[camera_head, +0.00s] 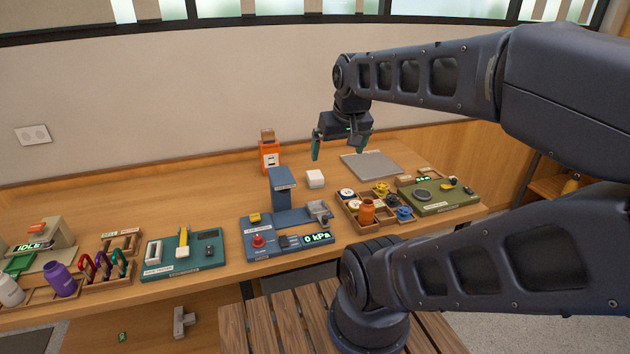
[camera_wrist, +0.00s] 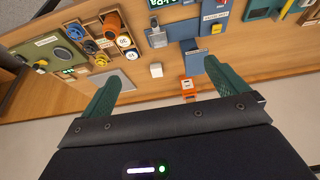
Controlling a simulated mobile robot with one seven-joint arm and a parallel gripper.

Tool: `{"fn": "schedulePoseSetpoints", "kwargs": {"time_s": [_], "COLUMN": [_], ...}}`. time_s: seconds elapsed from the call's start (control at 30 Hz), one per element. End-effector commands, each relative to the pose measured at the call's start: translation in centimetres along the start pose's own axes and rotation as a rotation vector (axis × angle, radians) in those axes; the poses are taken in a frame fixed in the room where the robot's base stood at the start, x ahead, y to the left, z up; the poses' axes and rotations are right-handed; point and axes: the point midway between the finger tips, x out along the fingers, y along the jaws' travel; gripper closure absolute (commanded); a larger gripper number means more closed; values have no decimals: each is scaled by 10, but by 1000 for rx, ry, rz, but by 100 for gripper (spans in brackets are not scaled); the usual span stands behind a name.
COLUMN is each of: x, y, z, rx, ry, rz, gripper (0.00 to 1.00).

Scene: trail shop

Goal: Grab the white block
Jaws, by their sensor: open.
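The white block (camera_head: 315,178) stands on the wooden counter, just right of the blue press-like device (camera_head: 282,200). It also shows in the wrist view (camera_wrist: 156,70), ahead of and between my fingers. My gripper (camera_head: 339,150) hangs above the back of the counter, up and to the right of the block in the head view. Its two green fingers are spread wide with nothing between them. They also show in the wrist view (camera_wrist: 162,82). The block is apart from the fingers.
An orange box (camera_head: 270,157) stands behind the block. A grey flat plate (camera_head: 371,165) lies to its right. A wooden tray of caps and bottles (camera_head: 352,211) and a green board (camera_head: 437,198) are at the right. The counter left of the orange box is clear.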

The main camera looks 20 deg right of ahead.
Motion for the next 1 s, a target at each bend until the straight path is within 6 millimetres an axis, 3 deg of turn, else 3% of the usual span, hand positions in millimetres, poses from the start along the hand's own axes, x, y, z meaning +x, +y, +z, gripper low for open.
{"fn": "schedulePoseSetpoints", "kwargs": {"time_s": [0.37,0.67,1.0], "x": [2,22,66], "y": [1,10,19], "z": [-8,-63,-133], "rx": [-25,-225,-494], "ry": [-11,-94,-205], "rz": [7,55,95], "gripper": [2,2,2]}}
